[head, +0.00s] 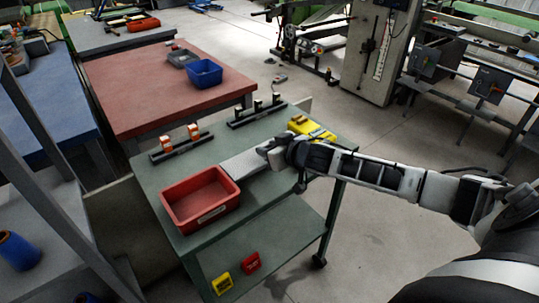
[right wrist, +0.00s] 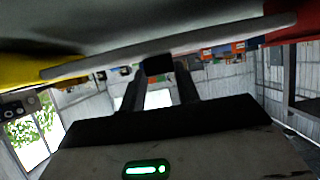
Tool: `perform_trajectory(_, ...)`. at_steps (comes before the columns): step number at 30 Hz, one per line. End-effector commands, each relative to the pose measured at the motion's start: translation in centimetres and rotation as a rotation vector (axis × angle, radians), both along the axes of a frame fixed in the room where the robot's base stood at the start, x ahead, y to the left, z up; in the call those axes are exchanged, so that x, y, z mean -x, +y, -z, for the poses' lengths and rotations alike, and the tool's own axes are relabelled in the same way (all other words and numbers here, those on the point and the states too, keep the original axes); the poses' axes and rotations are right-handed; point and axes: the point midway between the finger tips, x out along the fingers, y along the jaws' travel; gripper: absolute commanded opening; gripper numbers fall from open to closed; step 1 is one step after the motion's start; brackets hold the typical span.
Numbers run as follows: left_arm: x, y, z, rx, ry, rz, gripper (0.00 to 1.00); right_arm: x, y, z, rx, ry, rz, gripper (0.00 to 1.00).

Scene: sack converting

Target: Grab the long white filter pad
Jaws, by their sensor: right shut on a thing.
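The long white filter pad (head: 242,164) is a pale flat strip on the green cart top, to the right of the red bin. My right gripper (head: 264,152) is at its far right end and is shut on it. The gripper's own body hides that end of the pad. In the right wrist view the pad shows as a long pale strip (right wrist: 225,37) across the top, with the fingertips (right wrist: 158,66) meeting at its edge. My left gripper is not in view.
The red bin (head: 178,195) stands close to the pad on the green cart (head: 150,180). A yellow object (head: 303,126) lies just beyond my right gripper. Two dark racks with small blocks (head: 181,146) (head: 257,114) stand along the cart's far side.

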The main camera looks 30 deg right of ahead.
Motion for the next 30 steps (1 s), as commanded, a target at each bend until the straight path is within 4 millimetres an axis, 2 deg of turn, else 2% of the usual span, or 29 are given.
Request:
perform_trajectory(8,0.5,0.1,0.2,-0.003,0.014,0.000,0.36,2.9,-4.4,-6.4,0.013,0.001,-0.001,0.10)
perform_trajectory(12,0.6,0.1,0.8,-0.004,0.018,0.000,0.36,5.1,-7.4,-7.5,0.010,0.009,0.001,0.10)
perform_trajectory(15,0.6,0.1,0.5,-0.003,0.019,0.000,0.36,5.9,-8.6,-8.4,0.005,0.008,0.001,0.10)
perform_trajectory(24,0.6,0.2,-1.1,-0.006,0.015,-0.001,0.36,7.3,-10.7,-10.0,-0.001,0.003,0.000,0.10)
perform_trajectory(30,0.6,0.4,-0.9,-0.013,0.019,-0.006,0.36,7.7,-11.5,-10.3,0.000,0.001,0.001,0.10)
